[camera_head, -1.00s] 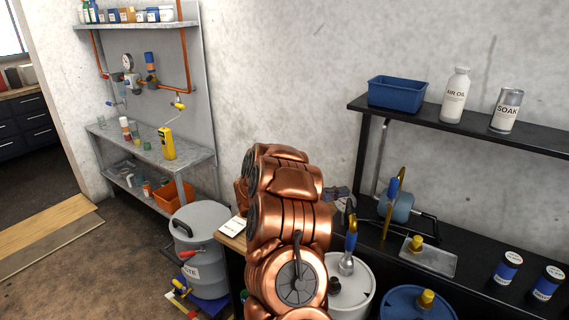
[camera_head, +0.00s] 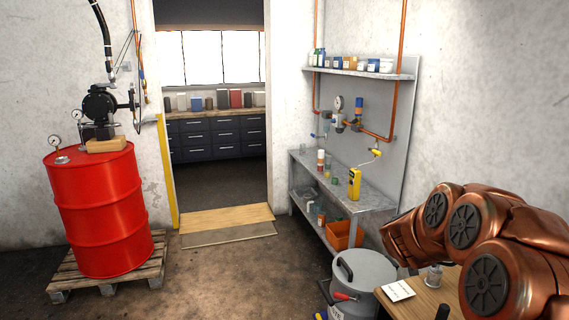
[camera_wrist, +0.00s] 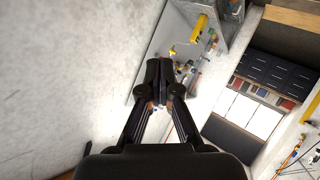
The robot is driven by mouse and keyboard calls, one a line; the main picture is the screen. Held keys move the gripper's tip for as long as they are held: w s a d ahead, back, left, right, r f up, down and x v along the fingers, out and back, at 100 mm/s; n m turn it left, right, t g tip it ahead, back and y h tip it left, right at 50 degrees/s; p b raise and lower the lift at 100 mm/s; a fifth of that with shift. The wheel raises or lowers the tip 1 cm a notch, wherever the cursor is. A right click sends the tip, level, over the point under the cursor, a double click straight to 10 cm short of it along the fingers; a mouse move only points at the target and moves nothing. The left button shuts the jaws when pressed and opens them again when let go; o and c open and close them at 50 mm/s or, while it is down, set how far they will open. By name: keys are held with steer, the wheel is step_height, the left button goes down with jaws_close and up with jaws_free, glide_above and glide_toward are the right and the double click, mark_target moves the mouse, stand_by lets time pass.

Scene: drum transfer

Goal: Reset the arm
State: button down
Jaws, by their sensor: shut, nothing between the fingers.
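My gripper (camera_wrist: 159,75) shows in the wrist view with its two black fingers together, shut and empty. It points past the grey wall bench and its shelf, with nothing touching the fingertips. In the head view my copper-coloured arm is folded at the lower right, and the gripper itself is hidden there.
A red drum (camera_head: 100,212) stands on a wooden pallet (camera_head: 108,277) at the left. A grey lidded bin (camera_head: 364,275) stands beside the metal bench (camera_head: 345,200). A wooden table (camera_head: 425,292) lies below my arm.

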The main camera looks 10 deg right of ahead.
steer(key=s+a+r+n+y, duration=0.15)
steer(key=a+y, duration=0.45)
steer(key=a, duration=1)
steer(key=s+a+f+n+g+y, duration=0.2)
steer(key=s+a+n+g+y, duration=0.15)
steer(key=s+a, duration=0.9)
steer(key=s+f+m+g+h, duration=0.1)
steer(key=s+f+m+g, duration=0.2)
steer(key=s, duration=2.8)
steer(key=f+g, duration=0.1)
steer(key=g, duration=0.4)
steer(key=shift+d, duration=0.2)
steer(key=shift+d+g+h, duration=0.1)
steer(key=shift+g+h, duration=0.15)
